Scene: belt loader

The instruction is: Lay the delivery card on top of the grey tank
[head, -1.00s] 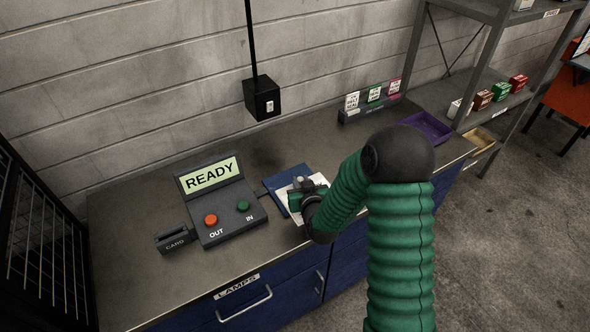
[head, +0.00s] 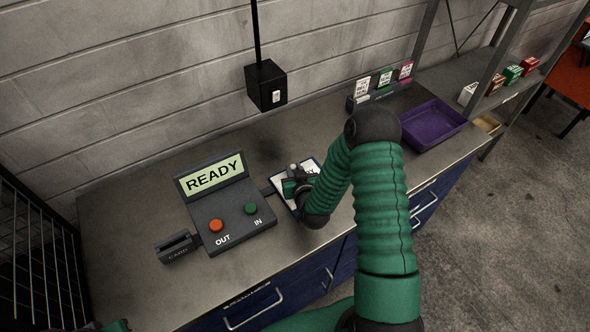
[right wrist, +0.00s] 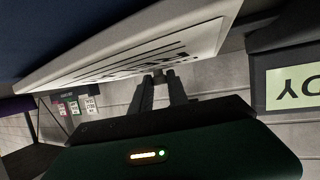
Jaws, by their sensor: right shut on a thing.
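My right gripper (head: 293,186) is over the bench, just right of the READY console. It is shut at a white printed sheet (head: 282,188) with dark blue showing around its edges. In the right wrist view, my right gripper's fingertips (right wrist: 160,76) meet the edge of the sheet (right wrist: 130,58); I cannot read its print, nor tell whether it is fixed to the blue. No grey tank is visible. My left gripper is out of view.
The READY console (head: 228,205) and a CARD reader (head: 178,246) stand left of my right gripper. A purple tray (head: 433,125) lies to the right. A shelf rack with small boxes (head: 512,74) stands at the far right.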

